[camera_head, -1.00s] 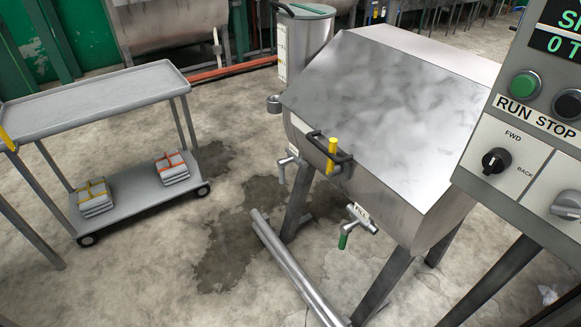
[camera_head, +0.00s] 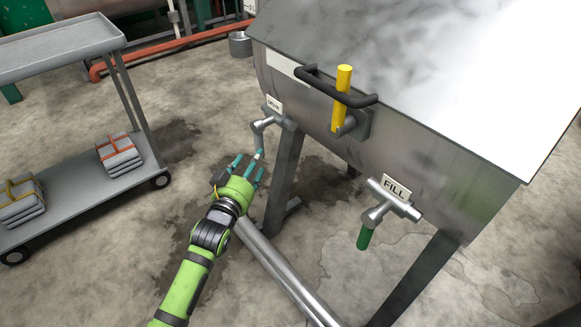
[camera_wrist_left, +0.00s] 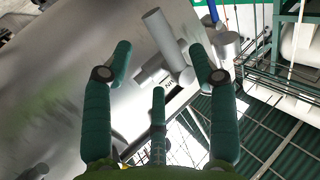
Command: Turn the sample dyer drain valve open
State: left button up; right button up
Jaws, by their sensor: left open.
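The drain valve (camera_head: 263,123) is a grey metal tap under a small DRAIN label on the left part of the steel dyer's (camera_head: 410,150) front. Its short lever hangs down, and its lower end is close to my fingers. My left gripper (camera_head: 249,162) is open and empty, just below the valve with its fingers pointing up at it. In the left wrist view, grey valve pieces (camera_wrist_left: 166,45) show beyond and between the spread teal fingers (camera_wrist_left: 160,62). I cannot tell whether a finger touches the lever. My right gripper is not in view.
The fill valve (camera_head: 378,210), with a green handle, is on the right. A yellow-handled latch (camera_head: 342,98) and black bar sit above. A dyer leg (camera_head: 284,180) and steel pipes (camera_head: 280,270) are close to my arm. A cart (camera_head: 70,50) stands left, with floor between.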

aim_at(260, 146)
pick_arm(q)
jog(key=w, duration=0.2)
jog(key=w+d+b, duration=0.1)
jog(key=w, duration=0.3)
jog(key=shift+w+d+r+b, duration=0.15)
jog(key=shift+r+b, duration=0.2)
jog(key=shift+b, duration=0.05)
jog(key=shift+w+d, duration=0.1)
jog(key=shift+w, duration=0.35)
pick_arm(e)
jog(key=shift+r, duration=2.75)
pick_arm(q)
jog(key=shift+r, duration=0.1)
grip_shut()
